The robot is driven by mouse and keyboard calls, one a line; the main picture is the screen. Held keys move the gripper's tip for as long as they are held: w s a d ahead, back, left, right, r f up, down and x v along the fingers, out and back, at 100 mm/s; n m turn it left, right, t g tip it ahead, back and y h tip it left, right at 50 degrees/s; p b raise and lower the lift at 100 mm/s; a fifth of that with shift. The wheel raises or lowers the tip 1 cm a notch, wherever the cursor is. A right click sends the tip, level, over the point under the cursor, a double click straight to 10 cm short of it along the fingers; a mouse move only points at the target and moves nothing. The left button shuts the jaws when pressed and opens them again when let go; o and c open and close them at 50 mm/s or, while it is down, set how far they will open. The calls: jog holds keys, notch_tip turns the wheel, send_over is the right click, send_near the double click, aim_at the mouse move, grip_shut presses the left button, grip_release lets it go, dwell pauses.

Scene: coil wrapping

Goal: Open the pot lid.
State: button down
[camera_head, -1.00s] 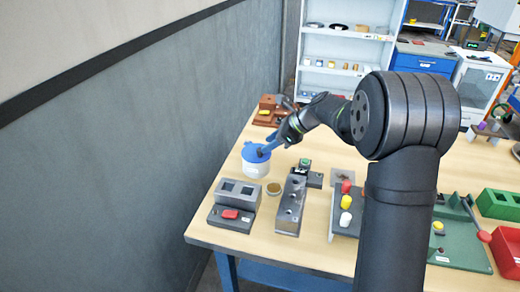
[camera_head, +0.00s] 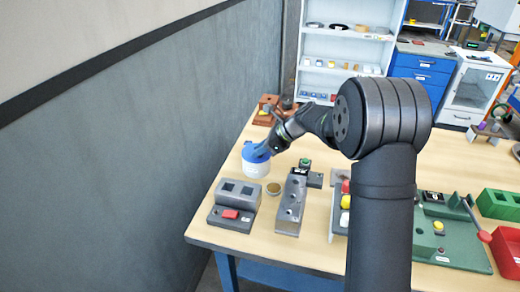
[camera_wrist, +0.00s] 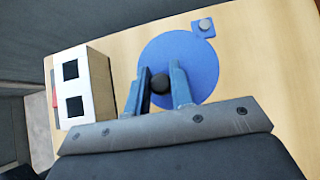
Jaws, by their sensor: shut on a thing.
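The pot (camera_head: 256,170) is a white round container near the left edge of the table. Its blue lid (camera_head: 249,152) lies on top and fills the middle of the wrist view (camera_wrist: 200,62) as a blue disc. A dark round knob (camera_wrist: 159,84) stands on the lid. My gripper (camera_head: 263,151) reaches down to the lid from the upper right. Its two blue fingers (camera_wrist: 160,72) are on either side of the knob and shut on it. The fingers hide part of the lid, and I see no clear gap between lid and pot.
A small brown round piece (camera_head: 273,188) and a grey fixture (camera_head: 291,205) are to the right. A brown wooden piece (camera_head: 266,108) is behind. A grey wall (camera_head: 150,150) is at the left.

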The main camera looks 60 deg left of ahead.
jog(key=shift+w, duration=0.1)
jog(key=shift+w+a+n+g+h, duration=0.15)
jog(key=shift+w+n+g+h, duration=0.5)
jog(key=shift+w+n, duration=0.35)
jog(key=w+n+h, duration=0.1)
jog(key=n+h, duration=0.1)
jog(key=n, duration=0.1)
jog(key=shift+w+a+f+g, duration=0.1)
jog(key=shift+w+a+g, duration=0.2)
jog(key=shift+w+g, duration=0.05)
jog(key=shift+w+a+n+g+h, duration=0.15)
jog(key=shift+w+a+n+h, duration=0.3)
jog(key=shift+w+n+h, duration=0.45)
jog(key=shift+w+a+n+g+h, duration=0.15)
jog(key=shift+w+a+n+h, duration=0.4)
jog(key=shift+n, duration=0.55)
jog(key=shift+s+d, duration=0.1)
jog(key=shift+s, duration=0.05)
jog(key=c, duration=1.3)
grip_release()
jog(key=shift+o, duration=0.2)
jog(key=shift+s, duration=0.1)
